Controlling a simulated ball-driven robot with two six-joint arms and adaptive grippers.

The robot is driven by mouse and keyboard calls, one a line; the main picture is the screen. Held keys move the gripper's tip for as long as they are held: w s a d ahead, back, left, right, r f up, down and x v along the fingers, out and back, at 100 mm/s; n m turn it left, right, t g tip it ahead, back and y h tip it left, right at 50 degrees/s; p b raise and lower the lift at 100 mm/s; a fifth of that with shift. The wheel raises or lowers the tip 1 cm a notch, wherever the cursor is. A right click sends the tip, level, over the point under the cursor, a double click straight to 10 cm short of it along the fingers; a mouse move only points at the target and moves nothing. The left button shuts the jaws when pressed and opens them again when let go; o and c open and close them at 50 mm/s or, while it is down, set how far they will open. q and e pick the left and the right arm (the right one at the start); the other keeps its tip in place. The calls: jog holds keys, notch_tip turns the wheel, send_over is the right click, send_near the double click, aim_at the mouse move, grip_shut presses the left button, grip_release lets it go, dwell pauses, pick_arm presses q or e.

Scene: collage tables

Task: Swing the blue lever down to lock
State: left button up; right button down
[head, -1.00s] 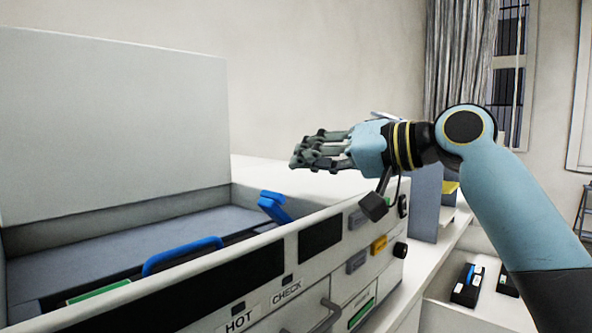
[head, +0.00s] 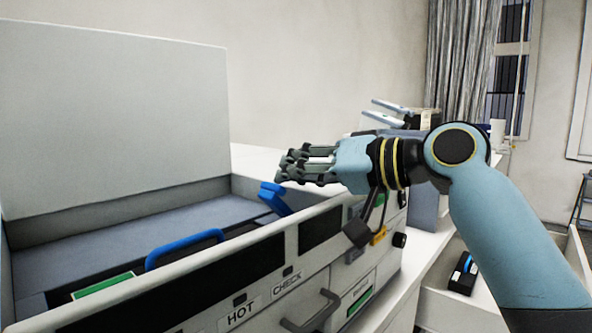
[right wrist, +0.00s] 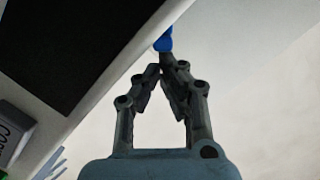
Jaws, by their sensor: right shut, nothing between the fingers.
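A blue lever (head: 272,197) stands up tilted at the right end of the open machine's tray. It also shows in the right wrist view (right wrist: 163,41), just beyond the fingertips. My right gripper (head: 282,169) is shut and empty, slightly above and to the right of the lever in the head view. In the right wrist view its fingertips (right wrist: 167,68) are together, close to the lever; I cannot tell whether they touch it. My left gripper is not in view.
The white machine (head: 215,282) has its large lid (head: 110,120) raised. A blue handle (head: 185,247) lies along the tray's front. Grey and yellow buttons are on the front panel, and a drawer handle (head: 312,312) sticks out. An open drawer with a black item (head: 463,275) is at right.

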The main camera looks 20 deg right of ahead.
aim_at(271, 190)
jog(key=shift+s+a+n, duration=0.2)
jog(key=shift+a+n, duration=0.1)
jog(key=shift+n, duration=0.1)
jog(key=shift+s+a+f+n+h, duration=0.1)
jog(key=shift+s+a+n+h, duration=0.25)
jog(key=shift+a+n+h, duration=0.35)
jog(key=n, duration=0.1)
jog(key=s+a+f+n, duration=0.1)
jog(key=shift+a+n, duration=0.1)
jog(key=shift+n, duration=0.3)
jog(key=shift+s+a+f+h, duration=0.3)
jog(key=shift+a, duration=0.15)
jog(key=v, duration=1.2)
jog(key=shift+f, duration=0.2)
jog(key=shift+s, duration=0.1)
